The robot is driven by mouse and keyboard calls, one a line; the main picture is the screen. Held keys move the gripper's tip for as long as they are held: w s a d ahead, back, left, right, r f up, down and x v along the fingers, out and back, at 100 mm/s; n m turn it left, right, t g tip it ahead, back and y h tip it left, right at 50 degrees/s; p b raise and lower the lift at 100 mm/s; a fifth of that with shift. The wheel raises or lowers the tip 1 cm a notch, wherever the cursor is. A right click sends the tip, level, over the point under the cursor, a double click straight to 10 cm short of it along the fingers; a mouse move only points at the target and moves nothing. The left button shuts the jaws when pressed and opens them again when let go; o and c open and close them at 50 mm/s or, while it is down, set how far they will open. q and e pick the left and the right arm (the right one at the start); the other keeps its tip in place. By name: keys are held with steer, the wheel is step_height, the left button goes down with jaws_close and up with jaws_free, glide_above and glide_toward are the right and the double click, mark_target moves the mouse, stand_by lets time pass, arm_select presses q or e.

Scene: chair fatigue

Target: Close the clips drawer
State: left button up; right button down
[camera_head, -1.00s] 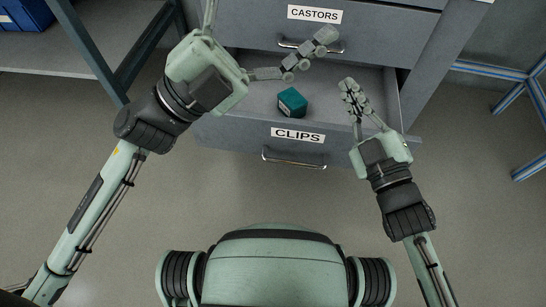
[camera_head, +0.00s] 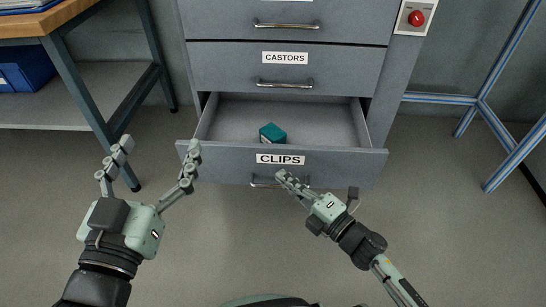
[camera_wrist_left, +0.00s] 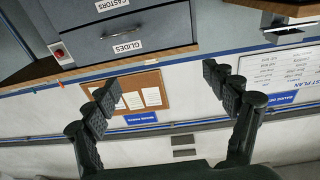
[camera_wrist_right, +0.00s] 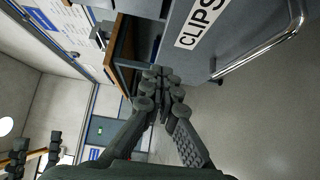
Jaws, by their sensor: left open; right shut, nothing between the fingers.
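The clips drawer (camera_head: 330,166) is pulled out from the grey cabinet, with a white CLIPS label and a metal handle on its front. A small teal box (camera_head: 272,133) lies inside it. My left gripper (camera_head: 158,150) is open and empty, in front of the drawer's left end. My right gripper (camera_head: 282,176) is shut and empty, with its fingertips at the drawer front by the right part of the handle; I cannot tell whether they touch. In the right wrist view the drawer front (camera_wrist_right: 232,50) and its handle (camera_wrist_right: 270,45) are beyond the shut fingers.
The castors drawer (camera_head: 220,68) above is shut. A red button (camera_head: 417,18) is on the cabinet's right side. A workbench (camera_head: 40,22) with a blue bin (camera_head: 25,70) on its shelf stands left. Blue frame legs (camera_head: 482,98) stand right. The floor in front is clear.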

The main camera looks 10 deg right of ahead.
mark_target(264, 148)
steer(key=w, duration=0.2)
steer(key=w+a, duration=0.1)
steer(key=w, duration=0.4)
steer(key=shift+a, duration=0.25)
arm_select(q)
steer(key=shift+s+d+r+t+h, duration=0.1)
steer(key=shift+d+r+t+h, duration=0.1)
steer(key=shift+r, duration=0.15)
steer(key=shift+s+d+r+t+h, duration=0.1)
steer(key=shift+r+t, duration=0.1)
steer(key=shift+r, duration=0.15)
arm_select(e)
steer(key=shift+w+d, duration=0.15)
steer(key=shift+w, duration=0.3)
